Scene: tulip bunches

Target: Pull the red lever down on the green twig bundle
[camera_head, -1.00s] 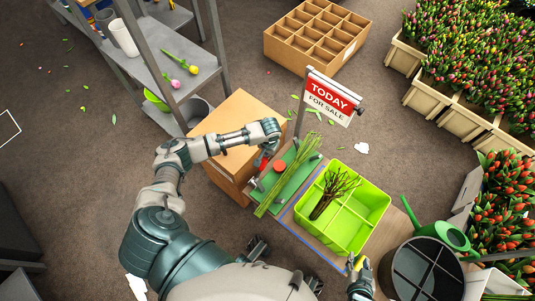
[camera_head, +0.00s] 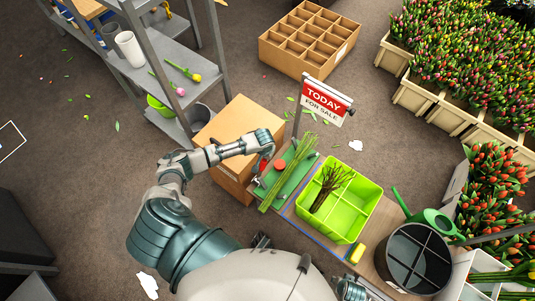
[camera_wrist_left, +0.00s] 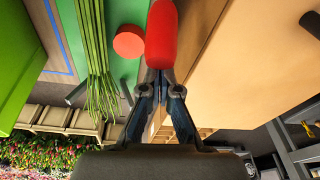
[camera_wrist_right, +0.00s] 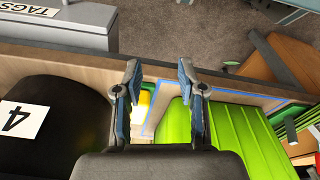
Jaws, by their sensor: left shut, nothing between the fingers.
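The red lever handle (camera_wrist_left: 161,35) is large in the left wrist view, just beyond my left fingertips. It also shows as a small red bit in the head view (camera_head: 263,165). My left gripper (camera_wrist_left: 158,82) is shut and empty, its tips close to the handle's end; I cannot tell if they touch. The green twig bundle (camera_head: 290,172) lies across a green board (camera_head: 268,183) beside a round red knob (camera_head: 280,164); the bundle also shows in the left wrist view (camera_wrist_left: 96,60). My right gripper (camera_wrist_right: 158,72) is open and empty near the table's edge.
A lime green divided bin (camera_head: 372,200) holds brown twigs (camera_head: 328,188), right of the board. A cardboard box (camera_head: 238,118) stands left of it. A sale sign (camera_head: 326,100) rises behind. A yellow block (camera_head: 356,252), dark bucket (camera_head: 415,262) and green watering can (camera_head: 432,220) stand to the right.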

